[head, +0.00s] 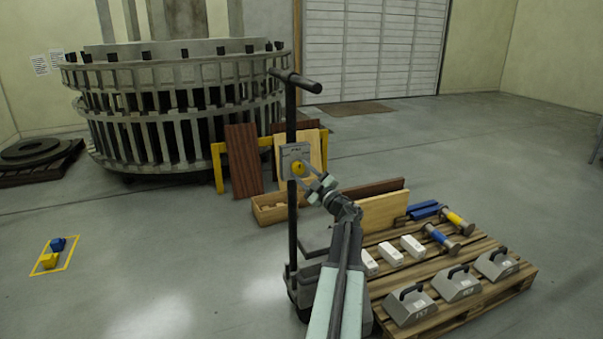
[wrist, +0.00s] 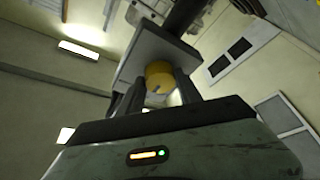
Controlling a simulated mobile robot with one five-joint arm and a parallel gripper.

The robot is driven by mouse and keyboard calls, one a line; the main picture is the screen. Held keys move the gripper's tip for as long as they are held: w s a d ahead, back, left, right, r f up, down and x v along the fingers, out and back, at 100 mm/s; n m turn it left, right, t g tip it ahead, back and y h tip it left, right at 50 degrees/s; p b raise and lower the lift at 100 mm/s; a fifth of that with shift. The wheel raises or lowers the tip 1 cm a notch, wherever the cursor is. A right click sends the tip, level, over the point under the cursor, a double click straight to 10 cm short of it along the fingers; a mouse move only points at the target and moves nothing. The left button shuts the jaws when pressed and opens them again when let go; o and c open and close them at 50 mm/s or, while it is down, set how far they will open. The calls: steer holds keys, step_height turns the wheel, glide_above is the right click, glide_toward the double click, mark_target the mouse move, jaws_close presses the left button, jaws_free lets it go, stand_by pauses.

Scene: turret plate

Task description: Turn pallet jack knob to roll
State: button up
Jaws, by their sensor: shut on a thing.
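The pallet jack (head: 291,130) stands upright in the middle of the head view, with a black T-shaped handle. A grey plate (head: 289,151) on its post carries a round yellow knob (head: 299,168). My gripper (head: 318,186) reaches up to the knob from the lower right. In the wrist view the yellow knob (wrist: 159,76) sits between my two dark fingers (wrist: 160,92), which are shut on it. A dark mark shows on the knob's face, partly hidden by the fingers. The lettering on the plate is too small to read.
A wooden pallet (head: 480,312) at the right holds grey handled blocks (head: 458,284), white blocks and coloured cylinders. Boards (head: 243,160) lean on a yellow rack behind the jack, with a wooden box (head: 270,209) in front. The floor at the left is mostly clear.

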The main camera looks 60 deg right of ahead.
steer(key=o, duration=1.4)
steer(key=shift+c, duration=0.2)
steer(key=b+v, duration=0.2)
steer(key=v, duration=0.5)
steer(key=shift+s, duration=0.4)
steer(key=shift+a+f, duration=0.1)
steer(key=shift+a, duration=0.05)
